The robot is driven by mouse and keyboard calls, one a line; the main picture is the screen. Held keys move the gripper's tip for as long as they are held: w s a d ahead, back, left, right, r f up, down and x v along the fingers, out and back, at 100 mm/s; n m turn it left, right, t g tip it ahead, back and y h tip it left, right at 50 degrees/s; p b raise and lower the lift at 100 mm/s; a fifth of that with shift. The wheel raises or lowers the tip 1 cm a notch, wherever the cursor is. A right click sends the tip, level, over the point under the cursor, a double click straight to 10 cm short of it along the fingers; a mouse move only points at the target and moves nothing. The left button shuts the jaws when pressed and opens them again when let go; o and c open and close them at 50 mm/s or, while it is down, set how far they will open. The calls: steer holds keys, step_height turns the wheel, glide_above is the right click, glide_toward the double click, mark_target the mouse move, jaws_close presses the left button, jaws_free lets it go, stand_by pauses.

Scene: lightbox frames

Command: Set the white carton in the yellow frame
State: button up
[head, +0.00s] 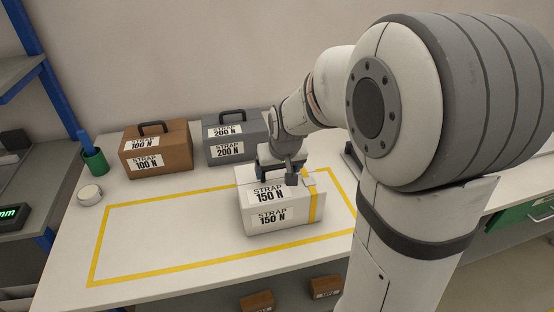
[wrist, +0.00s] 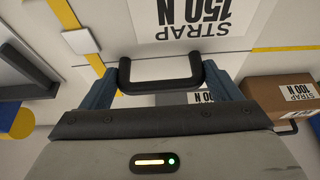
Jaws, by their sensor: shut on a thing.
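The white carton (head: 270,225), labelled STRAP 150 N with a yellow band at its right end, shows at the right part of the yellow frame (head: 170,269) taped on the bench. In the head view its lower edge lies inside the frame's front line. I cannot tell whether it rests on the bench or hangs just above it. My gripper (head: 281,174) is over its top. In the wrist view its blue fingers stand at both ends of a dark handle (wrist: 160,86), with the carton (wrist: 130,22) beyond. My gripper hides part of the carton's top.
A brown case (head: 157,160) and a grey case (head: 250,150) stand behind the frame. A green cup (head: 95,161) and a round white tin (head: 89,195) stand at the left. The frame's left part is clear. Small brown boxes (head: 326,287) sit below the bench's front edge.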

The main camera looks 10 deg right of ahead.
stand_by(0.3)
steer(key=o, duration=1.9)
steer(key=shift+s+f, duration=0.1)
steer(key=shift+r, duration=0.5)
steer(key=v, duration=1.1)
steer(key=shift+g, duration=0.8)
steer(key=s+f, duration=0.2)
steer(key=s, duration=0.3)
steer(key=s+f, duration=0.2)
steer(key=s, duration=0.4)
steer(key=s+f, duration=0.2)
steer(key=s, duration=0.3)
steer(key=shift+s+a+f, duration=0.1)
steer(key=shift+s, duration=0.2)
